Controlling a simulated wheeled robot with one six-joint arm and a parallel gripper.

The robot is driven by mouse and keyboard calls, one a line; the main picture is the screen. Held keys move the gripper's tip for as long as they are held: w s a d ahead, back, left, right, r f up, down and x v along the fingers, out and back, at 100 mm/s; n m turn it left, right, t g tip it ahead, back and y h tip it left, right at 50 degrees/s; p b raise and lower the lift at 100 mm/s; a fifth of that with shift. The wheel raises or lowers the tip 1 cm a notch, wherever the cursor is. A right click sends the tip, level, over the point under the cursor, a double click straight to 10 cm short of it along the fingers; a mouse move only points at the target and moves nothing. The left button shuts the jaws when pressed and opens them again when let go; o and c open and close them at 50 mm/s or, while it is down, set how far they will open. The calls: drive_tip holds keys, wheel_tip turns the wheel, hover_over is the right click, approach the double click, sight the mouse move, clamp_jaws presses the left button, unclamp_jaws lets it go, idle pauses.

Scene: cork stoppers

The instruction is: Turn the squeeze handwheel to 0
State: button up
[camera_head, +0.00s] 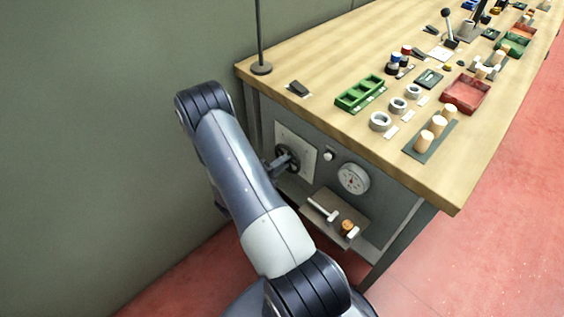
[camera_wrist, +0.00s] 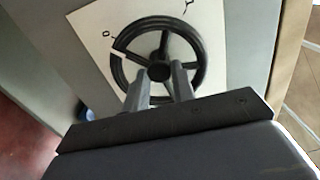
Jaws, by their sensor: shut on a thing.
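The black spoked handwheel (camera_head: 288,158) is on a pale plate (camera_head: 305,152) on the bench's left front panel. My arm reaches to it from the left, and my gripper (camera_head: 279,163) is at the wheel in the head view. In the wrist view the handwheel (camera_wrist: 160,22) is seen face on. My gripper (camera_wrist: 160,72) is shut on it, its two fingers either side of the hub area; they hide the lower wheel. A white mark on the rim (camera_wrist: 119,54) lies at the left, a little below the printed 0 (camera_wrist: 109,34). Another printed sign (camera_wrist: 188,6) stands at the upper right.
Right of the wheel are a round gauge (camera_head: 353,179) and a small shelf (camera_head: 325,212) with a T-shaped tool and an orange-topped piece. The wooden benchtop (camera_head: 330,100) above holds a green rack, rings, corks and trays. A wall is at the left.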

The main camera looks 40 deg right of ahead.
drive_tip(key=shift+f+n, duration=0.1)
drive_tip(key=shift+n, duration=0.2)
drive_tip(key=o, duration=0.7)
drive_tip(key=shift+a, duration=0.1)
drive_tip(key=a, duration=1)
drive_tip(key=shift+s+a, duration=0.3)
drive_tip(key=shift+s, duration=0.15)
drive_tip(key=d, duration=1)
drive_tip(key=shift+w+d, duration=0.4)
drive_tip(key=shift+w, duration=0.05)
